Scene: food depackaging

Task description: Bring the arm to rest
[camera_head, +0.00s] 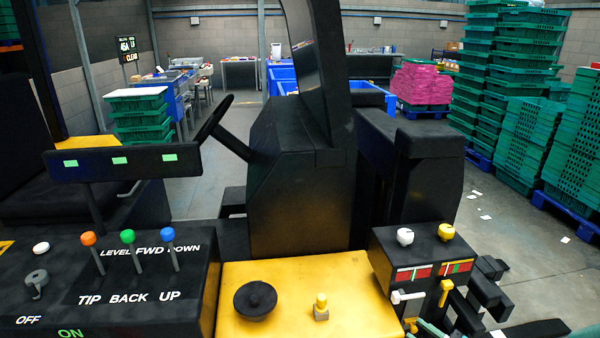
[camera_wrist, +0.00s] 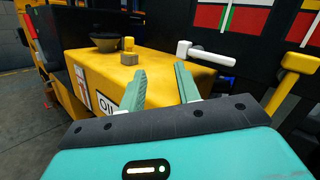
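My gripper (camera_wrist: 160,88) shows in the wrist view with its two teal fingers apart and nothing between them. It points toward the yellow housing (camera_wrist: 150,65), which carries a dark round knob (camera_wrist: 107,40) and a small yellow cap (camera_wrist: 128,58). A white lever (camera_wrist: 205,52) and a yellow lever (camera_wrist: 298,75) stand to the right of the fingers. In the head view only a small teal part of my gripper shows at the bottom edge, below the black lever box (camera_head: 420,255). I cannot tell whether the fingers touch anything.
A lever panel (camera_head: 120,290) with orange, green and blue knobs is at the lower left. The yellow housing (camera_head: 350,295) sits in the middle. Green crate stacks (camera_head: 520,140) stand at the right on blue pallets. Grey floor (camera_head: 510,240) with scattered scraps lies before them.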

